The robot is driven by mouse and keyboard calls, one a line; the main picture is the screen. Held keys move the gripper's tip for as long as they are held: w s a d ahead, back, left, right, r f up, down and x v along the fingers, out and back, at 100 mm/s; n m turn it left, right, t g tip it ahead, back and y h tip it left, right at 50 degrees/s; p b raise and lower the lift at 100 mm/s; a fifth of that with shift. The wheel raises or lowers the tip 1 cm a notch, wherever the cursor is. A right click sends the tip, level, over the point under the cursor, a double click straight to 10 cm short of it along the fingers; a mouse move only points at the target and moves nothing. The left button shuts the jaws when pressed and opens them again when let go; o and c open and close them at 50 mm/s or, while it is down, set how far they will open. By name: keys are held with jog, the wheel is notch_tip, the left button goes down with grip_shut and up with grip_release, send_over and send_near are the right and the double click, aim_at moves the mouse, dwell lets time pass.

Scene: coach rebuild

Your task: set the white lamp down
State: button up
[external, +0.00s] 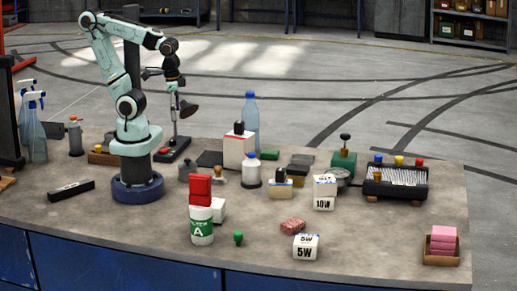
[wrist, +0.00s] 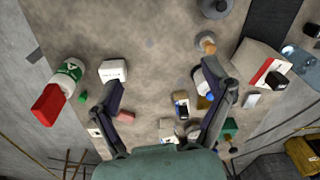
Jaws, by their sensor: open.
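My gripper (external: 174,88) is raised above the back left of the bench, by a lamp-like stand (external: 187,109) with a dark flared head, thin pole and dark base. Whether they touch is unclear. I cannot make out a clearly white lamp in either view. White boxes marked 10W (external: 324,192) and 5W (external: 305,247) stand on the bench; what they hold is hidden.
A red-topped white bottle (external: 202,225) stands near the front; it also shows in the wrist view (wrist: 67,75). A tall blue bottle (external: 250,120), white-and-red box (external: 238,151) and several small items crowd the middle.

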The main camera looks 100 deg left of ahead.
jog(key=w+d+r+n+t+h, duration=0.1)
jog(key=w+d+n+t+h, duration=0.1)
jog(key=w+d, duration=0.5)
jog(key=n+g+h, duration=0.3)
jog(key=n+h, duration=0.6)
send_over(216, 210)
jog(key=w+a, duration=0.2)
jog(key=a, duration=0.5)
notch_tip(216, 210, down, 14)
jog(key=s+f+n+h, duration=0.1)
jog(key=f, duration=0.1)
jog(key=s+a+f+n+h, duration=0.1)
jog(key=f, duration=0.2)
jog(key=s+f+n+t+h, duration=0.1)
jog(key=f+n, duration=0.1)
jog(key=shift+s+a+f, duration=0.15)
jog(key=shift+a+f, duration=0.15)
jog(key=shift+f, duration=0.1)
jog(key=shift+s+a+f+n, duration=0.15)
jog(key=shift+s+f+n, duration=0.05)
jog(key=shift+f+n, duration=0.1)
jog(key=x, duration=0.6)
jog(key=shift+w+f, duration=0.1)
jog(key=shift+w, duration=0.1)
jog(key=c, duration=1.3)
